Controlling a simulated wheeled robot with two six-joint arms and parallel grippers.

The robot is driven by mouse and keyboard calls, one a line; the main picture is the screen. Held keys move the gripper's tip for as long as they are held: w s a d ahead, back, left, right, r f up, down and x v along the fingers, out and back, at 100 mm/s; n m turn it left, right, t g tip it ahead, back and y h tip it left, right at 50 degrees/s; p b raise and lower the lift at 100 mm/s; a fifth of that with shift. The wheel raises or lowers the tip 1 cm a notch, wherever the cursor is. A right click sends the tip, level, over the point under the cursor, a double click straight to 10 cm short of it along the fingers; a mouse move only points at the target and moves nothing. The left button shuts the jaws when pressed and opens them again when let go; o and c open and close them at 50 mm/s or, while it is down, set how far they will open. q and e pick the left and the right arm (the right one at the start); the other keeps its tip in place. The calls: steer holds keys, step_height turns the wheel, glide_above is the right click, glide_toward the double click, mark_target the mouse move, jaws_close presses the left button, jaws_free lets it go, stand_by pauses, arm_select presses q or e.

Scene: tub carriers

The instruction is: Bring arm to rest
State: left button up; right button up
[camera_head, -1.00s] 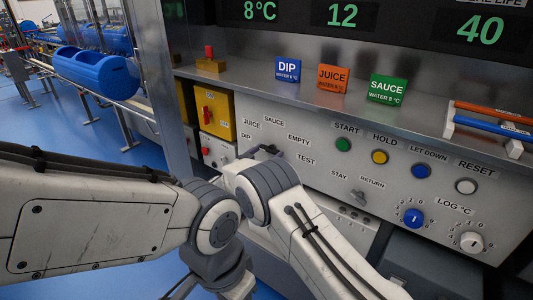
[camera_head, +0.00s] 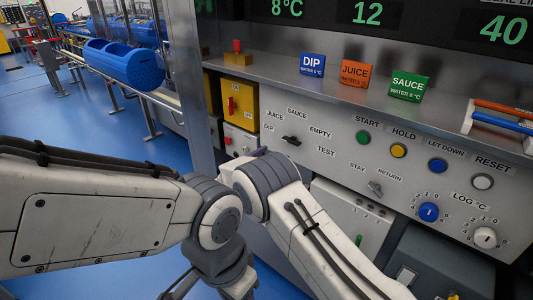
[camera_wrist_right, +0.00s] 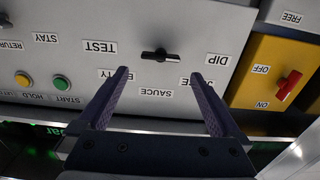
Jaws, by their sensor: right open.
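My right gripper (camera_wrist_right: 157,76) is open and empty in the right wrist view, with its two purple fingers apart in front of the control panel. In the head view only a small purple part of the right gripper (camera_head: 260,152) shows above my right arm's wrist. It is left of and apart from the black selector knob (camera_head: 291,140). The selector knob (camera_wrist_right: 160,55) also shows just beyond the fingertips in the wrist view, between them. My left arm comes in from the left and bends down. Its gripper is not clearly in view.
The grey panel (camera_head: 330,170) carries START, HOLD, LET DOWN and RESET buttons. A yellow switch box (camera_head: 240,100) stands left of it. DIP (camera_head: 312,64), JUICE and SAUCE signs stand on the ledge above. Blue floor lies open at left, near a blue tub (camera_head: 125,62).

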steer(key=w+d+r+n+y, duration=0.1)
steer(key=d+r+n+y, duration=0.4)
steer(key=y, duration=0.5)
steer(key=s+d+f+n+g+y, duration=0.15)
steer(key=s+d+g, duration=0.25)
steer(key=s, duration=0.7)
steer(key=s+d+f+g, duration=0.3)
steer(key=s+d, duration=0.2)
steer(key=s, duration=0.6)
steer(key=s+d+f+n+g, duration=0.1)
steer(key=s+d+f+g, duration=0.25)
steer(key=s, duration=0.85)
steer(key=s+a+r+n+g+p, duration=0.1)
steer(key=s+a+r+n, duration=0.2)
steer(key=s+a, duration=0.3)
steer(key=s+a+r+n+g+y+p, duration=0.1)
steer(key=s+a+r+n+g, duration=0.1)
steer(key=s+a+r+n, duration=0.2)
steer(key=s+a+r, duration=0.2)
steer(key=s+a, duration=0.1)
steer(key=s, duration=0.1)
steer(key=shift+a+r+p, duration=0.15)
steer(key=shift+p, duration=0.2)
